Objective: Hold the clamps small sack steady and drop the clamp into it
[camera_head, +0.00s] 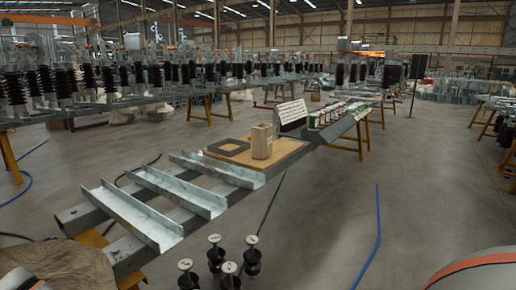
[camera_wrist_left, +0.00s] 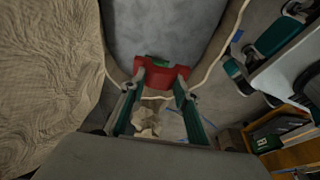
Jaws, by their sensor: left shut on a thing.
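In the left wrist view my left gripper (camera_wrist_left: 160,84) points at a red piece (camera_wrist_left: 160,77) with a small green spot, which sits between its fingertips. The gripper is shut on this piece, which looks like the clamp. The beige woven sack (camera_wrist_left: 40,80) fills the left of that view. Its pale rim curves around beside and below the fingertips, and crumpled pale cloth shows between the fingers. I cannot tell how deep the piece is in the opening. In the head view brownish sack cloth (camera_head: 68,262) shows at the bottom left corner. Neither gripper shows there.
In the head view a steel-beam bench (camera_head: 150,215) carries a wooden board (camera_head: 275,158) with a wooden block (camera_head: 262,142). Several dark insulators (camera_head: 230,268) stand in front. Jars line a rack (camera_head: 350,122) behind.

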